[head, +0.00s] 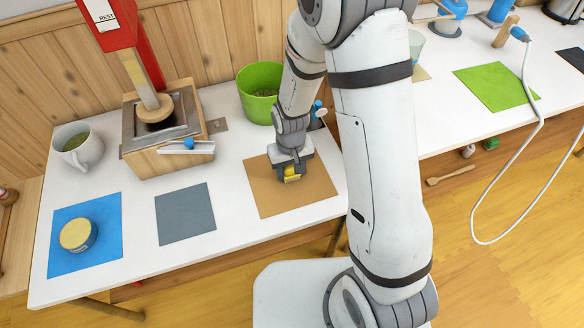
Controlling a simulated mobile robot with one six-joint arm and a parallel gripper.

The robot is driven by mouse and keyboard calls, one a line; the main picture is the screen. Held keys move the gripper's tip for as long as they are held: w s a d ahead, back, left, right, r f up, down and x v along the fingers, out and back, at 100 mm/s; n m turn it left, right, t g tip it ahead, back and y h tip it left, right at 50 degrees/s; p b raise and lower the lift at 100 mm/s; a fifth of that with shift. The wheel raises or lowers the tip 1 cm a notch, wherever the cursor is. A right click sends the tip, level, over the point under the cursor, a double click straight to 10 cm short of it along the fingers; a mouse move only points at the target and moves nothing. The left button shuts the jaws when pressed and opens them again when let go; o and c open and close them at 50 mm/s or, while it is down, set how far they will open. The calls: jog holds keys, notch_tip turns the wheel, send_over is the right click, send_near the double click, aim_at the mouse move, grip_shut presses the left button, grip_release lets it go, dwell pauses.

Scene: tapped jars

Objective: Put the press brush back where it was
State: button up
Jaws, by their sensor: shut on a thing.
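My gripper (291,171) is low over the brown mat (262,200) on the white table. It is shut on a small yellow thing (291,178). The jaws hide most of this thing, so I cannot tell whether it is the press brush or whether it touches the mat. The press (165,160) stands to the left, with a wooden box, a metal tray top, a round wooden plunger and a red upright. No other thing in view is clearly the press brush.
A green bucket (259,92) stands behind my gripper. A white mug (79,147) is at the far left. A yellow-lidded jar (78,235) sits on the blue mat (60,267). The grey mat (186,214) is bare. A hose (477,222) hangs over the right table's edge.

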jog(key=o, duration=1.1)
jog(key=shift+c, duration=0.2)
notch_tip(320, 180, up, 12)
jog(key=shift+d+r+p, duration=0.1)
jog(key=shift+r+p, duration=0.05)
jog(key=shift+p, duration=1.1)
jog(key=s+d+r+m+t, duration=0.1)
jog(key=s+d+r+m, duration=0.2)
jog(key=s+d+r, duration=0.9)
jog(key=shift+d+r+t, duration=0.25)
jog(key=shift+r+t, duration=0.15)
jog(key=shift+r, duration=0.55)
jog(key=shift+r, duration=0.1)
